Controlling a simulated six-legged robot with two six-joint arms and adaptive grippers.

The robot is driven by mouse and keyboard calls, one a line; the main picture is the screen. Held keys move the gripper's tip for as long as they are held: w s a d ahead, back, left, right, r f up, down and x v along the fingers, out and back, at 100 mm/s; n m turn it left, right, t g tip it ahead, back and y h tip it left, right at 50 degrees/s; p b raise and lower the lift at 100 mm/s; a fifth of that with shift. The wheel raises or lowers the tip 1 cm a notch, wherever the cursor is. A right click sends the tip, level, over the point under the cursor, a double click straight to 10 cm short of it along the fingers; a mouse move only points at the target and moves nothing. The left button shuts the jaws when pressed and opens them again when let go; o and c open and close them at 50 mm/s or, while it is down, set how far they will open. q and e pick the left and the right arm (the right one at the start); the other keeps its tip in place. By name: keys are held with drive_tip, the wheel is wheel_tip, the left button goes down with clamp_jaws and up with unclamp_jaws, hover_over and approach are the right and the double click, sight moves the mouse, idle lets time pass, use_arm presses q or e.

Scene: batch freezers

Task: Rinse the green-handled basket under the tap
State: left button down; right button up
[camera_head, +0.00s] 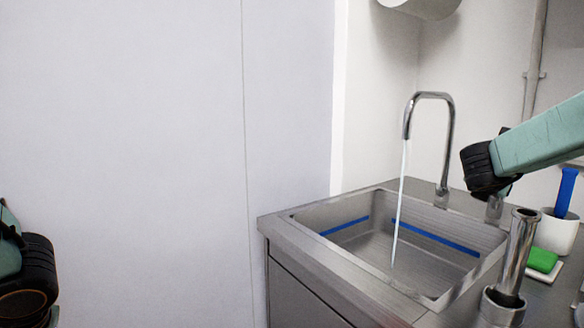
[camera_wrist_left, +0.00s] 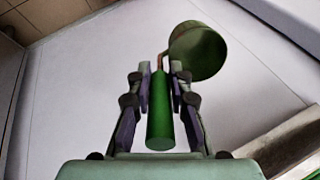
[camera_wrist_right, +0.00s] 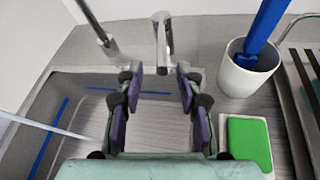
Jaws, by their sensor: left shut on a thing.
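My left gripper (camera_wrist_left: 160,72) is shut on the green handle (camera_wrist_left: 160,110) of the basket. The basket (camera_wrist_left: 197,52) shows as a dark green round shape beyond the fingers in the left wrist view; I do not make it out in the head view. The curved metal tap (camera_head: 449,130) stands at the back of the steel sink (camera_head: 283,226). A thin stream of water (camera_head: 399,200) falls from it into the basin. My right gripper (camera_wrist_right: 160,72) is open and empty over the sink's right side, with a metal fitting (camera_wrist_right: 162,32) beyond its fingertips.
Right of the sink are a white cup (camera_wrist_right: 249,75) with a blue-handled tool (camera_wrist_right: 266,25) and a green sponge (camera_wrist_right: 248,140) on a white dish. A metal post (camera_head: 517,250) stands at the front right. A pale wall (camera_head: 160,150) is at the left.

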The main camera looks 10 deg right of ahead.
drive_tip(key=v, duration=0.7)
drive_tip(key=shift+s+a+r, duration=0.2)
drive_tip(key=shift+a, duration=0.05)
drive_tip(key=shift+d+f, duration=0.1)
idle(1.4)
